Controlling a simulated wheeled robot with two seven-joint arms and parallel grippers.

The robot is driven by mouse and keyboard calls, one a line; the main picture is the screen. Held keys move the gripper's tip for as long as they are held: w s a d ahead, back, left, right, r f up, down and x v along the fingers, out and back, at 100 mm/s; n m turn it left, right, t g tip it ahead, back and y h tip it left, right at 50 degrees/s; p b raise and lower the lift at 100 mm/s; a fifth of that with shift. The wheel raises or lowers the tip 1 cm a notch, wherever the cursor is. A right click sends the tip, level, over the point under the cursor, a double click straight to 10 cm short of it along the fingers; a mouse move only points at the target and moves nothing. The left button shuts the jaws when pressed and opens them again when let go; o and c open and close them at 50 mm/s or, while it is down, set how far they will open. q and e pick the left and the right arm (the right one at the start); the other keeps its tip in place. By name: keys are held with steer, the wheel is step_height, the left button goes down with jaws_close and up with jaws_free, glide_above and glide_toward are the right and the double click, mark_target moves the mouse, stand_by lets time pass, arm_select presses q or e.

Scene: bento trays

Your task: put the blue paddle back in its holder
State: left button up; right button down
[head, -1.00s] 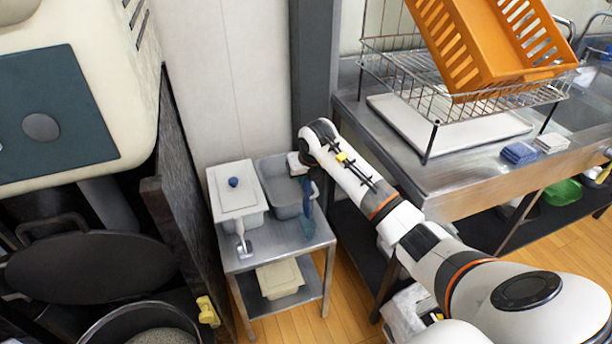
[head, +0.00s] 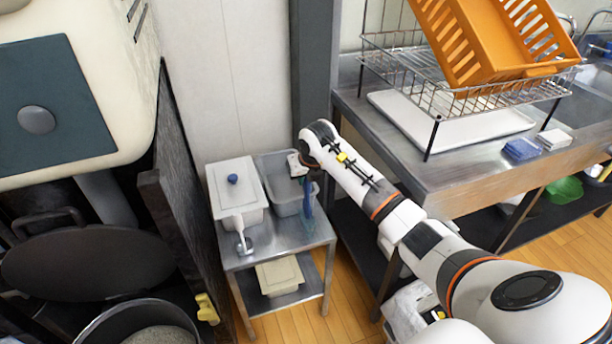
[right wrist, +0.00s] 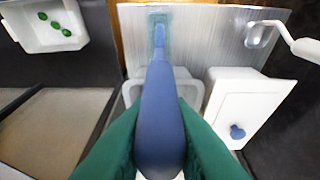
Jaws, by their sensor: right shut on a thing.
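My right gripper (head: 308,180) is over the small metal stand, above the right side of the grey bin. It is shut on the blue paddle (head: 308,203), which hangs down near the bin's right edge. In the right wrist view the green fingers grip the paddle (right wrist: 160,105) on both sides. Its narrow part points away from the camera to a teal, see-through patch over the steel top. I cannot tell whether that patch is the paddle's end or a holder. No holder can be made out for sure. My left gripper is not in view.
A grey bin (head: 270,165) stands beside a white lidded box (head: 229,182) with a blue knob on the stand. A white-handled utensil (head: 239,228) is at the stand's front left. A steel counter (head: 450,175) is on the right, a dark panel (head: 170,215) on the left.

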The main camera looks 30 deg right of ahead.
mark_target(306, 193)
steer(key=shift+f+b, duration=2.1)
steer(key=shift+f, duration=1)
steer(key=c, duration=1.3)
jaws_free()
steer(key=shift+o, duration=0.6)
steer(key=o, duration=0.5)
steer(key=shift+r+p, duration=3.7)
steer(key=shift+r, duration=1.4)
